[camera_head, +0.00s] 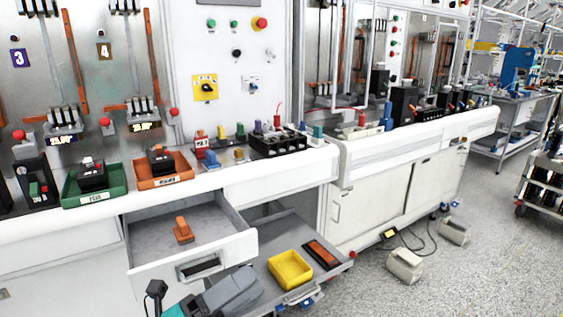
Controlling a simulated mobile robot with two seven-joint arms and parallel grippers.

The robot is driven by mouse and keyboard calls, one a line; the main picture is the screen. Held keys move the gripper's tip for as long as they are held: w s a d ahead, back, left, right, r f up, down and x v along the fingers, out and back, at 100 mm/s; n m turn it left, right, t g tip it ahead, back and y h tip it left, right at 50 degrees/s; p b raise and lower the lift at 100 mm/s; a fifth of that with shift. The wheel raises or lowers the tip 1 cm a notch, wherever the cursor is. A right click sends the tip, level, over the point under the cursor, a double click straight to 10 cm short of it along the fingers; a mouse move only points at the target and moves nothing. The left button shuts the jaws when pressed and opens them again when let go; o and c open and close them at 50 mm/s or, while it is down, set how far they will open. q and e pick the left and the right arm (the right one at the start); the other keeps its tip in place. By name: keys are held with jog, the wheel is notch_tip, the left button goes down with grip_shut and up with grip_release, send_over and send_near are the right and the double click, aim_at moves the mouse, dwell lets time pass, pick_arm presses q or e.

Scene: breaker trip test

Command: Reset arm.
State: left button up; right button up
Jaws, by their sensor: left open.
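My left gripper (202,292) is at the bottom edge, low in front of the open drawer (155,266). Its dark and grey parts stand apart with nothing seen between them, and much of it is cut off by the frame. An orange handle-like piece (182,230) lies inside the drawer, apart from the gripper. My right gripper is not in view.
The white bench (280,167) carries a green tray (70,199), an orange tray (146,184) and a black block. A lower shelf holds a yellow bin (290,270) and an orange-black item (322,254).

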pick_arm(q)
jog(key=a+f+n+t+y, duration=0.25)
jog(key=f+n+y, duration=0.2)
jog(key=n, duration=0.35)
jog(key=s+a+f+n+t+y, duration=0.1)
jog(key=a+f+n+y, duration=0.3)
jog(key=n, duration=0.3)
jog(key=a+f+n+t+y, duration=0.1)
jog(key=a+f+n+y, duration=0.1)
jog(key=f+n+y, duration=0.5)
jog(key=s+a+f+n+g+y, duration=0.1)
jog(key=s+a+f+n+g, duration=0.2)
jog(key=s+f+n, duration=0.6)
notch_tip(320, 180, down, 2)
jog(key=shift+s+a+n+g, duration=0.2)
jog(key=shift+s+n+g, duration=0.2)
jog(key=shift+g, duration=0.65)
jog(key=shift+w, duration=0.1)
